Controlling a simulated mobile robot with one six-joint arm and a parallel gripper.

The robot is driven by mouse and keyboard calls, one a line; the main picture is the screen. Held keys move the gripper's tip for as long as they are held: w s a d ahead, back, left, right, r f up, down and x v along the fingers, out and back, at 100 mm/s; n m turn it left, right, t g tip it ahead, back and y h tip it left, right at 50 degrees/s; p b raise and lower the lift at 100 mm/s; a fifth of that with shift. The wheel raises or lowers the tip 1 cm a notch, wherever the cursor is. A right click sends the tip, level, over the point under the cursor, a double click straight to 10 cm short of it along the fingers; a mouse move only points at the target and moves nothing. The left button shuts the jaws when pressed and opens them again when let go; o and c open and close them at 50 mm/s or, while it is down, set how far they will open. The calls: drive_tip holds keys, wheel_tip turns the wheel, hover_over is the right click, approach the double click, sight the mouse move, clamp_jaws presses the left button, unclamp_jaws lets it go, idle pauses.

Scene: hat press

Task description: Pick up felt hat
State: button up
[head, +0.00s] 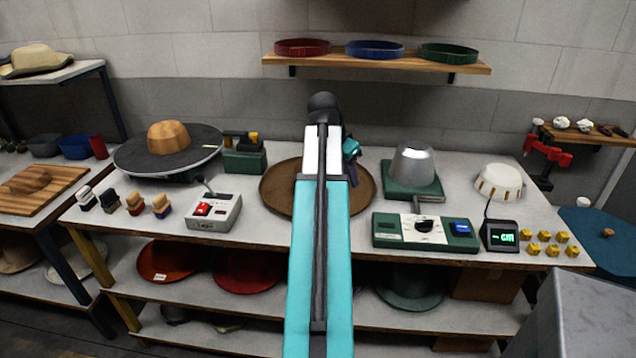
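Several felt hats lie on the shelf under the workbench: an orange hat (168,262) with a white tag at left, a red hat (248,272) beside it, and a grey-green hat (410,288) right of my arm. A cream hat (36,59) sits on the high shelf at far left. My teal arm rises through the middle of the view over the bench. Only a small teal and dark part of my gripper (351,149) shows beside the arm's far end. Its fingers are hidden, and I see no hat in it.
On the workbench (270,235) stand a wooden hat block (169,137) on a dark disc, a brown round board (275,190) partly behind my arm, a metal dome (412,165), a control box (425,231) and several brushes. A grey block (585,315) stands at front right.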

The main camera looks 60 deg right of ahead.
drive_tip(key=p, duration=0.1)
hover_over(358, 207)
drive_tip(key=w+a, duration=0.1)
drive_tip(key=a, duration=0.1)
drive_tip(key=shift+d+f, duration=0.1)
drive_tip(key=shift+f, duration=3.85)
drive_tip(key=shift+p+x, duration=0.8)
drive_tip(key=shift+x, duration=1.85)
drive_tip(key=shift+s, duration=0.1)
clamp_jaws()
